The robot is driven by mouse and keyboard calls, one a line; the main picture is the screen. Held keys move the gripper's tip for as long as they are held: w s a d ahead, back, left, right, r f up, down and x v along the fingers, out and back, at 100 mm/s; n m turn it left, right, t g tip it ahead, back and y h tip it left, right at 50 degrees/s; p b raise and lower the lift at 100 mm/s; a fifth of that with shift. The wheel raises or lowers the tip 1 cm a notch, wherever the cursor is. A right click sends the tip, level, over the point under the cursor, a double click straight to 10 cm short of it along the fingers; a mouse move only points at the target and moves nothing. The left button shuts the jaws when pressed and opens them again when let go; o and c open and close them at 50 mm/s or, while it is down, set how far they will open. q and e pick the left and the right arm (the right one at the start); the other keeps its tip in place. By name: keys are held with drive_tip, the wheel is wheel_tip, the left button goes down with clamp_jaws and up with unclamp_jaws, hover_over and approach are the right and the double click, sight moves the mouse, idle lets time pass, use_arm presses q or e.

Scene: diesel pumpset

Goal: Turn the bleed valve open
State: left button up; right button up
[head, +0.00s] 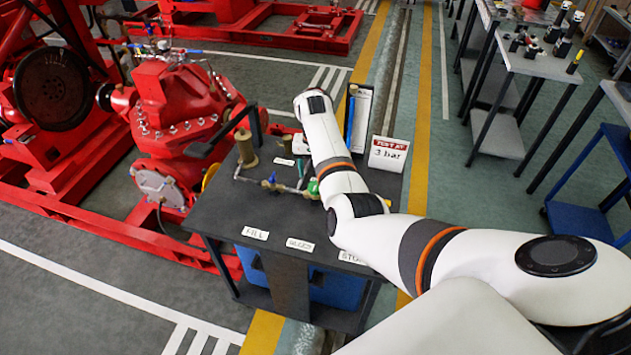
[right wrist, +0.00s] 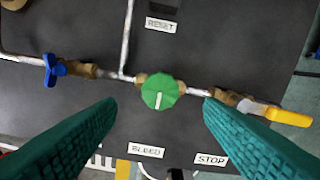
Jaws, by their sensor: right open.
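The bleed valve is a round green knob (right wrist: 160,92) with a white mark, set on a brass body in the pipe run. The BLEED label (right wrist: 146,150) lies below it in the right wrist view. In the head view a bit of the green knob (head: 313,187) shows beside my arm. My right gripper (right wrist: 160,106) is open, its teal fingers on either side of the knob's near side, with no contact visible. My right arm hides most of this gripper in the head view. My left gripper is not in view.
A blue-handled valve (right wrist: 53,70) sits left of the knob and a yellow lever valve (right wrist: 290,117) right, close to the right finger. The dark bench (head: 215,213) carries a "3 bar" sign (head: 388,154). A red pump (head: 180,115) stands to the left.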

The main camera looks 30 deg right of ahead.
sight(316, 186)
wheel_tip(316, 186, down, 6)
drive_tip(key=shift+c, duration=0.2)
drive_tip(key=c, duration=0.9)
drive_tip(key=shift+c, duration=0.2)
